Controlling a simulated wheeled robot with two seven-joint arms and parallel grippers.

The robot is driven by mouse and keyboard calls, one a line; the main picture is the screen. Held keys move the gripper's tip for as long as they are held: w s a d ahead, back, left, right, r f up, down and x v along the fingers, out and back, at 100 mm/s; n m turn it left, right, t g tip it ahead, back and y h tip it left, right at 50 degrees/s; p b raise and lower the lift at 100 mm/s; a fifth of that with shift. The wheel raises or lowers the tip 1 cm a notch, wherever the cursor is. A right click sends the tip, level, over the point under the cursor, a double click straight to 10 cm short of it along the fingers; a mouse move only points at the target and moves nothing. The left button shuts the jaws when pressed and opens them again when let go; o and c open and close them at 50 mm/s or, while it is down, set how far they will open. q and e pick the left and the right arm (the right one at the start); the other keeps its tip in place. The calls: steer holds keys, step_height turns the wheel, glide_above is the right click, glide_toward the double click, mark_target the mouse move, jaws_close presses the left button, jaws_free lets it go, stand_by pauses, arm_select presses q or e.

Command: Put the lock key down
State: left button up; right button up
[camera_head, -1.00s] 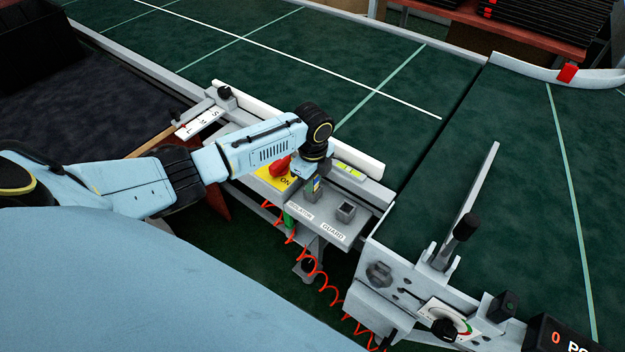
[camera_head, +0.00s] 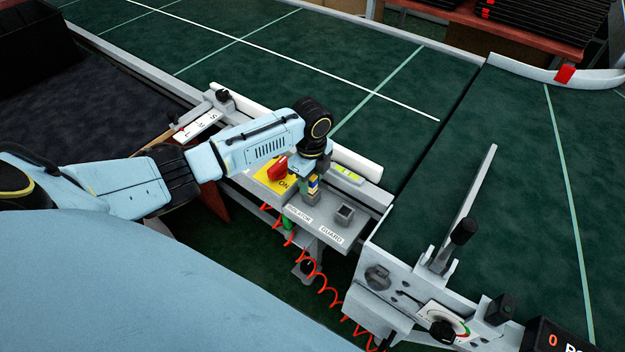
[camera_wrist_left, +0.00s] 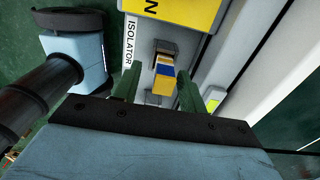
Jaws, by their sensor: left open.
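The lock key, a small block with yellow, blue and white bands (camera_head: 313,185), stands at the socket beside the ISOLATOR label on the grey panel (camera_head: 333,233). In the left wrist view the key (camera_wrist_left: 165,69) shows between the fingers, with its grey socket (camera_wrist_left: 166,47) behind it. My left gripper (camera_head: 309,179) is open above the panel, its green fingers one on each side of the key with gaps to it. The left wrist view shows the same gripper (camera_wrist_left: 157,88). How deep the key sits is unclear. My right gripper is not in view.
A second, empty-looking square socket (camera_head: 345,213) stands by the GUARD label. A red knob on a yellow ON plate (camera_head: 278,169) is close behind the gripper. A red coiled cord (camera_head: 313,266) hangs in front. The green conveyor (camera_head: 290,60) beyond is clear.

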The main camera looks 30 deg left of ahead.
arm_select(q)
step_height(320, 180, up, 9)
steer(key=shift+w+f+p, duration=0.1)
steer(key=shift+w+p, duration=0.05)
steer(key=shift+p, duration=0.6)
steer(key=shift+r, duration=0.55)
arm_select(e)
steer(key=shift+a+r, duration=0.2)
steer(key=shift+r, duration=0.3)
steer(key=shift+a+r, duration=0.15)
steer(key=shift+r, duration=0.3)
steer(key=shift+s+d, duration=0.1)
